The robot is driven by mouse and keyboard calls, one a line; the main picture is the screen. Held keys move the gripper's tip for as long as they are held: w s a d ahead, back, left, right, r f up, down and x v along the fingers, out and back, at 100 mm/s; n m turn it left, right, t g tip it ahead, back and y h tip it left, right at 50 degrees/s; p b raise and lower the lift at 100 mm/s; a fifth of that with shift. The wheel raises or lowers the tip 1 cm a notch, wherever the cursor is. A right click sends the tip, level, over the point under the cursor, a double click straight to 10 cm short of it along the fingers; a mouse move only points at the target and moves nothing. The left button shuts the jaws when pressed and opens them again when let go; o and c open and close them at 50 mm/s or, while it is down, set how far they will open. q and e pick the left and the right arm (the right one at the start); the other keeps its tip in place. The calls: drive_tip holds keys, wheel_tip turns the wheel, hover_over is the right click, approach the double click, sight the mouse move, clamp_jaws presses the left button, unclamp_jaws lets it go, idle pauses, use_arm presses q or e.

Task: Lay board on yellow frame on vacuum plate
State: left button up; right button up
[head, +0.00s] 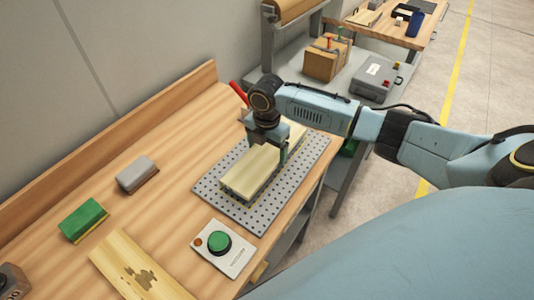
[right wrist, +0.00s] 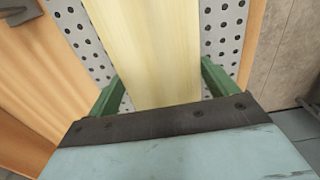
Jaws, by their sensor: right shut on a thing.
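The pale wooden board (head: 253,169) lies lengthwise over the grey perforated vacuum plate (head: 223,199). My right gripper (head: 267,148) is shut across the board's width, near its far half. In the right wrist view the board (right wrist: 147,45) runs between my two green fingers, with the vacuum plate's holes (right wrist: 222,27) on both sides. I cannot tell whether the board touches the frame. My left gripper is not in view.
A control box with a green button (head: 219,243) sits in front of the plate. A green block (head: 83,220), a grey block (head: 137,174) and another board with a dark mark (head: 135,268) lie on the bench to the left. A red handle (head: 239,93) stands behind the plate.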

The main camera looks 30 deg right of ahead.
sight(267, 152)
drive_tip(key=shift+f, duration=1.25)
drive_tip(key=shift+f, duration=0.1)
drive_tip(key=o, duration=1)
drive_tip(key=shift+o, duration=0.2)
wheel_tip(267, 152, up, 12)
